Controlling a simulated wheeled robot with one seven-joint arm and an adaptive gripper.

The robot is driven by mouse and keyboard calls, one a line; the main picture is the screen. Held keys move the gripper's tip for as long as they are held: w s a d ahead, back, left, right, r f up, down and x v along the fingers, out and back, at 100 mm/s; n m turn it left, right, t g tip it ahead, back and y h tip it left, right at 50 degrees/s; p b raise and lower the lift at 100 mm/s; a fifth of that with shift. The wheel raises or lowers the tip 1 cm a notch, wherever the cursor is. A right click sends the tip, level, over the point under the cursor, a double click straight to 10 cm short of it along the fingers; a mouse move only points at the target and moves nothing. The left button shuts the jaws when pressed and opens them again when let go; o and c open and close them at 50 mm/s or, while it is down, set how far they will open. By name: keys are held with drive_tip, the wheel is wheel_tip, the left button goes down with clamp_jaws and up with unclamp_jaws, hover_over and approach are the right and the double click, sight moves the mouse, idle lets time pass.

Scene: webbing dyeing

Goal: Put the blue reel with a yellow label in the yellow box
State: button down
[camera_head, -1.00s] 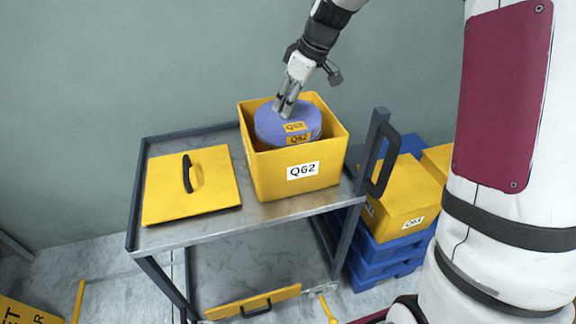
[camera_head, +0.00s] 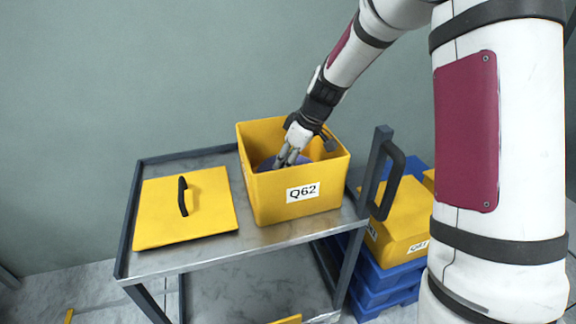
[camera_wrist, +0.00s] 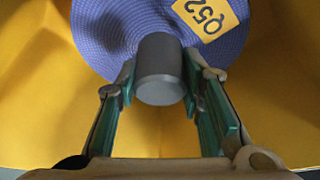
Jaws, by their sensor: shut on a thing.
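The yellow box (camera_head: 262,200) labelled Q62 stands open on the metal cart. The blue reel (camera_head: 268,163) is down inside the box, mostly hidden by the front wall and my gripper (camera_head: 284,160). Yellow box walls surround the reel in the wrist view. Whether the reel touches the box floor cannot be told.
A yellow lid (camera_head: 185,212) with a black handle lies on the cart top (camera_head: 265,238), left of the box. The cart's dark push handle (camera_head: 391,180) rises at the right. More yellow boxes (camera_head: 400,228) sit on blue crates (camera_head: 385,280) beyond it.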

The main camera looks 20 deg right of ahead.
drive_tip(key=shift+f, duration=0.65)
drive_tip(key=c, duration=1.1)
unclamp_jaws()
drive_tip(key=shift+f, duration=0.15)
drive_tip(key=p+v, duration=0.2)
drive_tip(key=v, duration=1)
